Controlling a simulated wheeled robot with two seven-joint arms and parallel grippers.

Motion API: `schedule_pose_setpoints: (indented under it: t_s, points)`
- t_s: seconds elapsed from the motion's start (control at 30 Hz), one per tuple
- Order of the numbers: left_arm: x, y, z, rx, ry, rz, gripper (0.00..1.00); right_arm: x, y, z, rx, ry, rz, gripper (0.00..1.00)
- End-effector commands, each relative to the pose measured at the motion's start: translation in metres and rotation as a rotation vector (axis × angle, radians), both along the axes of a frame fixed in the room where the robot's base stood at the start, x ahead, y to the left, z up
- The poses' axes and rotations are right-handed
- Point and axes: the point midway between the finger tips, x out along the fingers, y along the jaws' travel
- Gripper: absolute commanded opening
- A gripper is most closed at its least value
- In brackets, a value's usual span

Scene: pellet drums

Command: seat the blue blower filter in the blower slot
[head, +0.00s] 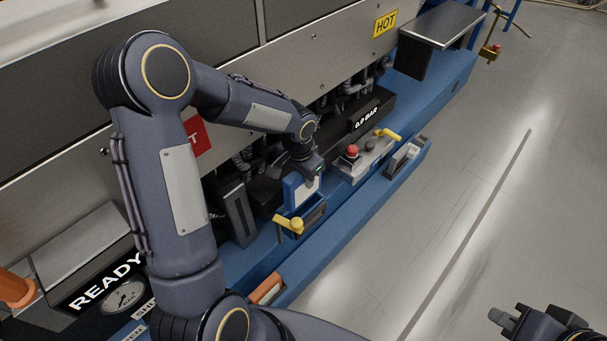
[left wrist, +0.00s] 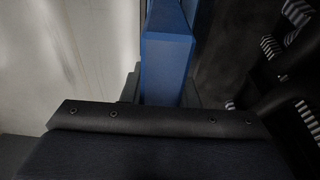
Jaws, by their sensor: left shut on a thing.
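The blue blower filter (head: 294,192), a blue frame with a pale face, is upright under my left gripper (head: 304,172) in the head view. My left gripper is shut on its upper edge. In the left wrist view the filter's blue edge (left wrist: 168,58) stands between the jaws (left wrist: 162,92). Directly below the filter is a dark open-topped housing (head: 312,216), which looks like the blower slot. Whether the filter's lower edge is inside it is hard to tell. My right gripper (head: 506,319) is at the lower right over the floor, and its jaw opening is unclear.
A yellow handle (head: 289,223) sits at the housing's front. A dark upright unit (head: 238,213) stands to the left. A control box with a red button (head: 352,152) and another yellow handle (head: 388,134) lie to the right. The grey floor (head: 450,200) is clear.

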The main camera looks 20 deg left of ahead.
Motion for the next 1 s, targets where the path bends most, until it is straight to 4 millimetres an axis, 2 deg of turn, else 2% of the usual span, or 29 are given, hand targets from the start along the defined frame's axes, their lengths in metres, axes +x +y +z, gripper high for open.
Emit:
schedule_pose_setpoints:
  t_s: [0.03, 0.1, 0.33, 1.0]
  points:
    - [0.0, 0.0, -0.01, 0.0, 0.001, 0.0, 0.0, 0.0, 0.0, -0.009, 0.0, 0.0, 0.0, 0.0]
    - [0.0, 0.0, -0.017, 0.0, 0.001, 0.0, 0.0, 0.0, 0.0, -0.014, 0.0, 0.0, 0.0, 0.0]
    - [0.0, 0.0, -0.033, 0.0, 0.0, 0.0, 0.0, 0.0, 0.0, -0.027, 0.0, 0.0, 0.0, 0.0]
    - [0.0, 0.0, -0.034, 0.001, 0.0, 0.0, 0.0, 0.0, 0.0, -0.029, 0.0, 0.0, 0.0, 0.0]
